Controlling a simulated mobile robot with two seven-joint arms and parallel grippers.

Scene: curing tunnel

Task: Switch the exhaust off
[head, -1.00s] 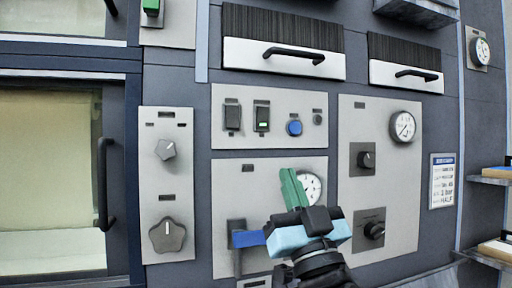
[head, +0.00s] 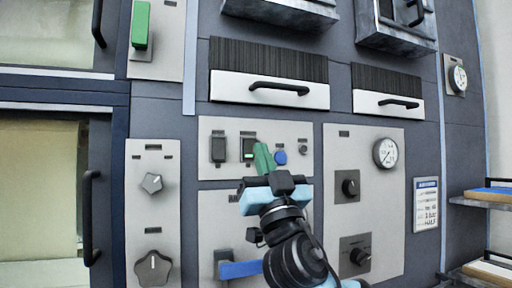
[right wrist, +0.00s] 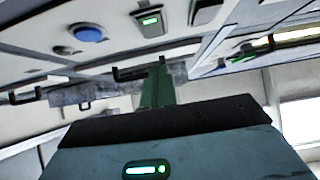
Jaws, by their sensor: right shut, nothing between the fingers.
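A panel (head: 300,128) holds two dark rocker switches, a blue round button (head: 280,158) and a small dark knob (head: 303,145). The left rocker (head: 218,149) shows no light; the right rocker (head: 249,143) has a lit green window. Their labels are too small to read, so I cannot tell which is the exhaust. My right gripper (head: 262,157) has green fingers, shut and empty, in front of the panel between the lit rocker and the blue button. In the right wrist view the shut fingers (right wrist: 157,85) appear apart from the lit rocker (right wrist: 150,21). My left gripper is not in view.
A blue lever (head: 240,270) sits below, partly hidden by my right arm. Knobs (head: 350,186) and a gauge (head: 385,152) are on the right panel. A green handle (head: 140,25) is at upper left. Drawers with black handles (head: 280,88) are above.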

